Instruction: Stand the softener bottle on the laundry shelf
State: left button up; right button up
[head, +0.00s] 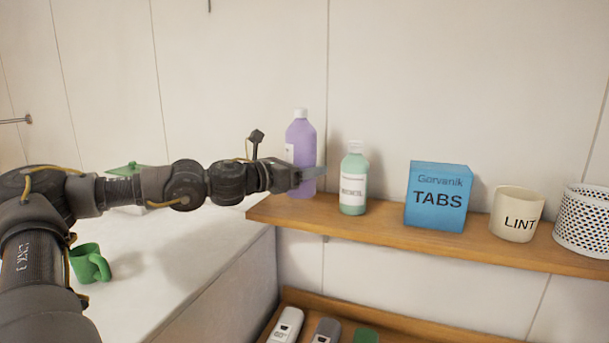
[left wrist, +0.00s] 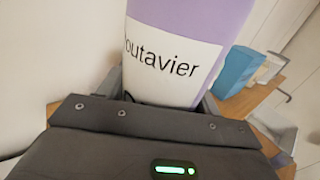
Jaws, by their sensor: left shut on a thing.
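The purple softener bottle (head: 301,143) with a white cap stands upright at the left end of the wooden shelf (head: 395,227) in the head view. My left gripper (head: 305,174) is shut on its lower part from the left. In the left wrist view the bottle (left wrist: 188,50) fills the middle, its white label toward the camera and its base hidden behind the gripper. I cannot tell whether the base touches the shelf. My right gripper is not in view.
On the shelf stand a green bottle (head: 354,180), a blue TABS box (head: 438,195), a cream LINT cup (head: 515,214) and a white perforated basket (head: 585,222). A green mug (head: 89,263) stands on the white surface at left. A lower shelf (head: 395,322) holds small items.

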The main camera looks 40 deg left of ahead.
pick_arm(q)
jog(key=shift+w+a+f, duration=0.15)
jog(key=shift+a+f, duration=0.15)
jog(key=shift+f, duration=0.05)
notch_tip(320, 180, down, 3)
jog(key=shift+w+a+f+p, duration=0.1)
jog(key=shift+p, duration=0.4)
jog(key=shift+f+b, duration=0.15)
jog(key=shift+b, duration=0.15)
jog(key=o, duration=1.2)
